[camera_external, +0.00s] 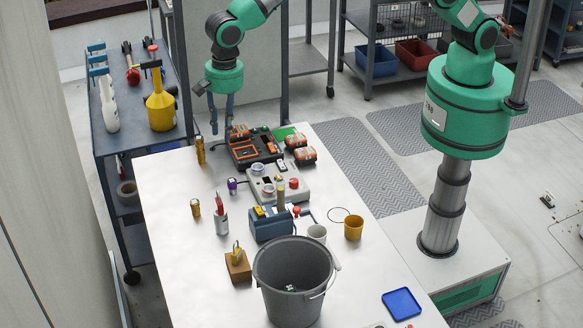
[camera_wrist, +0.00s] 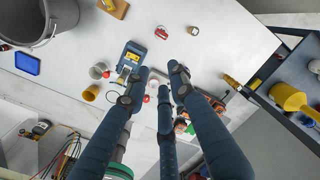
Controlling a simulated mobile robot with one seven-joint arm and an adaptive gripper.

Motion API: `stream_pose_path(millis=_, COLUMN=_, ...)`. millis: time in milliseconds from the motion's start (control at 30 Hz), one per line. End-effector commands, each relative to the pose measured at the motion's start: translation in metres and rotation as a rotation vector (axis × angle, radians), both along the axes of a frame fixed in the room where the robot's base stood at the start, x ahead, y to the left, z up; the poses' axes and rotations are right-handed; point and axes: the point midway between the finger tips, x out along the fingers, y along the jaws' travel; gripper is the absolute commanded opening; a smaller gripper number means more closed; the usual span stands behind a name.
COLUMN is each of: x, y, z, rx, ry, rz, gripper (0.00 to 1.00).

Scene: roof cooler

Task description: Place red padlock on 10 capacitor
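My gripper (camera_external: 221,122) hangs above the far left end of the white table (camera_external: 165,205). In the wrist view its dark blue fingers (camera_wrist: 160,76) are spread apart with nothing between them. A small red item stands in or on a grey cylinder (camera_external: 221,218); it also shows in the wrist view (camera_wrist: 161,33). I cannot tell whether it is the red padlock. A short gold cylinder (camera_external: 195,208) and a taller one (camera_external: 200,151) stand nearby, possibly capacitors; no "10" label is readable. A small purple item (camera_external: 232,185) stands near the table's middle.
Orange-and-black devices (camera_external: 254,150), a grey device (camera_external: 283,186) and a blue device (camera_external: 271,226) fill the table's middle. A large bucket (camera_external: 276,255), a wooden block (camera_external: 237,268), cups (camera_external: 354,228) and a blue tray (camera_external: 402,303) are nearer. The left table strip is mostly clear.

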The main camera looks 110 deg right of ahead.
Motion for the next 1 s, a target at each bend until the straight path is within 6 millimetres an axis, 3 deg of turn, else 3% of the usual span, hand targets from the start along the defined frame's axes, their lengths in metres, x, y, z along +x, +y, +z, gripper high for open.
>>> stream_pose_path(millis=100, x=-0.019, y=-0.009, z=0.040, rx=-0.005, ry=-0.024, rz=0.085, gripper=0.24)
stream_pose_path(millis=500, x=-0.094, y=-0.034, z=0.146, rx=-0.037, ry=-0.091, rz=0.380, gripper=0.24)
stream_pose_path(millis=1000, x=-0.212, y=-0.064, z=0.242, rx=-0.108, ry=-0.172, rz=0.742, gripper=0.24)
